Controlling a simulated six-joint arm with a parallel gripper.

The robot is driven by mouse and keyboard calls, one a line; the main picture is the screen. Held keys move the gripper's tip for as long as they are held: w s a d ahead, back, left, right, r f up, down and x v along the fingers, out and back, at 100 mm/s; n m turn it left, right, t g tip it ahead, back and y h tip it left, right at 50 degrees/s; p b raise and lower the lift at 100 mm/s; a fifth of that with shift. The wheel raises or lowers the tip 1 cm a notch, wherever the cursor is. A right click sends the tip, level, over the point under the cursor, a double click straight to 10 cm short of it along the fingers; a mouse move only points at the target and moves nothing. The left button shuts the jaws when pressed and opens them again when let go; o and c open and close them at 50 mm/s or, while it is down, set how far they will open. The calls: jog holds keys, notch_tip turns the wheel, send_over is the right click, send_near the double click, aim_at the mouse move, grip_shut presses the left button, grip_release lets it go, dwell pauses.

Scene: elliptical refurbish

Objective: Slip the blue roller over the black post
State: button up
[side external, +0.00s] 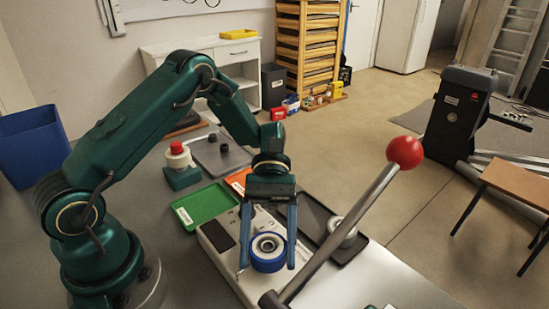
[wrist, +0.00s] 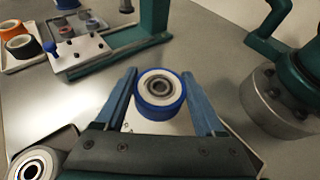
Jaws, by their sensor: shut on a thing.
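The blue roller (side external: 268,254) has a blue rim, a pale ring and a dark bore in its centre. My gripper (side external: 268,260) points down with its two blue fingers shut on either side of the roller. The roller also shows between the fingers in the wrist view (wrist: 160,108), bore facing the camera. It is over the white bench device (side external: 215,231); I cannot tell whether it touches it. In the wrist view, a pale plate (wrist: 80,52) at upper left carries several small pegs, one of them blue. I cannot clearly pick out the black post.
A lever with a red ball (side external: 405,151) slants up close right of my gripper. A dark tray (side external: 368,252) holds a pale roller (side external: 342,232). A green tray (side external: 203,205) lies left. A teal frame (wrist: 112,50) stands beside the pegs in the wrist view, with an orange roller (wrist: 22,46) farther left.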

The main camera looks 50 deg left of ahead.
jog(key=shift+f, duration=0.5)
jog(key=o, duration=1.2)
jog(key=shift+c, duration=0.2)
jog(key=shift+s+r+m+y, duration=0.1)
jog(key=shift+r+m+y, duration=0.2)
jog(key=shift+r+m, duration=0.35)
jog(key=a+r+m+t+y, duration=0.1)
jog(key=s+a+r+m+t+y, duration=0.1)
jog(key=r+t+y, duration=0.1)
jog(key=s+r+m+t+y, duration=0.1)
jog(key=shift+a+r+y, duration=0.3)
jog(key=shift+a+r, duration=0.1)
jog(key=s+a+r+m+t+y, duration=0.2)
jog(key=a+r+m+t+y, duration=0.3)
jog(key=t, duration=0.5)
jog(key=shift+s+a+t, duration=0.3)
jog(key=shift+s+a, duration=0.1)
jog(key=shift+a, duration=0.1)
